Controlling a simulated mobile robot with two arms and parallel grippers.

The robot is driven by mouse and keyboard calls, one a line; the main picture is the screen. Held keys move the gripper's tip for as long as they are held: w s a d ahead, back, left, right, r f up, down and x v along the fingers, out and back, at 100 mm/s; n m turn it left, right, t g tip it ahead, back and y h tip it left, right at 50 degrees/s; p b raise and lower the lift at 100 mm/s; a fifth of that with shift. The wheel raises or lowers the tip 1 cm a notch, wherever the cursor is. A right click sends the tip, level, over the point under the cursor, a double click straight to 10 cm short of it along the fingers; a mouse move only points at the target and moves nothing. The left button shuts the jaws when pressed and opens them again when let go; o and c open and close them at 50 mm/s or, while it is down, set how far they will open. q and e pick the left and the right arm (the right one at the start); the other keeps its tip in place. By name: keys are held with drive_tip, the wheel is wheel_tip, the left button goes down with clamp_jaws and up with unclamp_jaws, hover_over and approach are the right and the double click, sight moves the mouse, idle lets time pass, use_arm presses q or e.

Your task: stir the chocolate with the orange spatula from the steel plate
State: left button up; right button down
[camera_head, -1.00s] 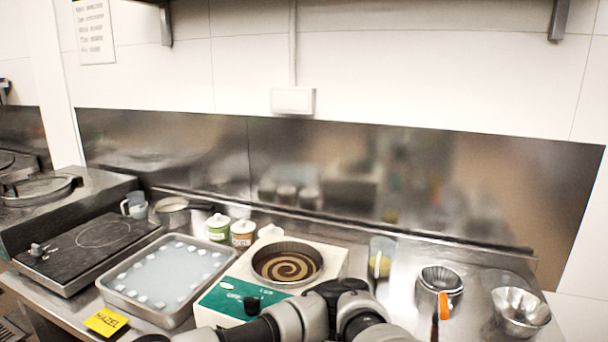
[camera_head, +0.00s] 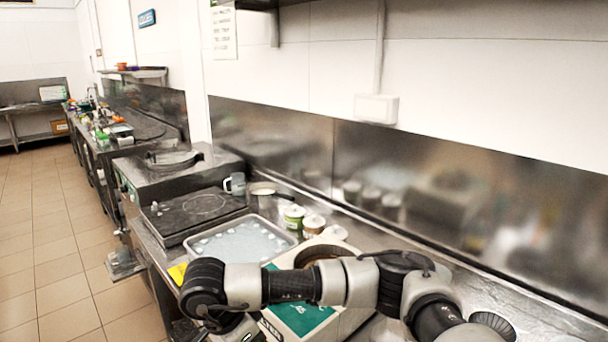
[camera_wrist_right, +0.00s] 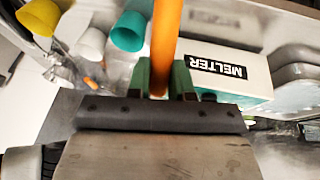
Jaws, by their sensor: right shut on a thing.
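The orange spatula (camera_wrist_right: 166,32) shows in the right wrist view as an upright orange handle. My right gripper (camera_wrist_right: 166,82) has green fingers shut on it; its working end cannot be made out. In the head view my arm crosses in front of the white melter (camera_head: 347,322), which has a green front. The melter (camera_wrist_right: 225,75) also shows upside down in the wrist view, right of the handle. My left gripper is out of view. The steel plate cannot be made out.
A metal tray (camera_head: 285,233) with white pieces lies left of the melter, beyond it a dark hotplate (camera_head: 190,216). Small tubs (camera_head: 293,216) stand behind. A fluted tin (camera_head: 493,322) is at the right. Tiled floor (camera_head: 60,270) lies open at the left.

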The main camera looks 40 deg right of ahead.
use_arm(q)
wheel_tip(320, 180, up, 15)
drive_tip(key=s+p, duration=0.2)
drive_tip(key=p, duration=1.2)
use_arm(e)
drive_tip(key=w+d+r+n+t+y, duration=0.6)
drive_tip(key=d+r+n, duration=0.5)
drive_tip(key=n, duration=0.5)
drive_tip(key=w+d+r+n+t+y, duration=0.5)
drive_tip(key=d+r+n+y, duration=0.4)
drive_tip(key=n, duration=0.6)
use_arm(q)
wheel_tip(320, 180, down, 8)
drive_tip(key=b, duration=0.7)
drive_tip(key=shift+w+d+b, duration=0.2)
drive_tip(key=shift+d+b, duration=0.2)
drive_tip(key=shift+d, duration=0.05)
use_arm(e)
wheel_tip(320, 180, down, 10)
drive_tip(key=d+h, duration=0.1)
drive_tip(key=shift+w+d+f, duration=0.2)
drive_tip(key=shift+w+d, duration=0.15)
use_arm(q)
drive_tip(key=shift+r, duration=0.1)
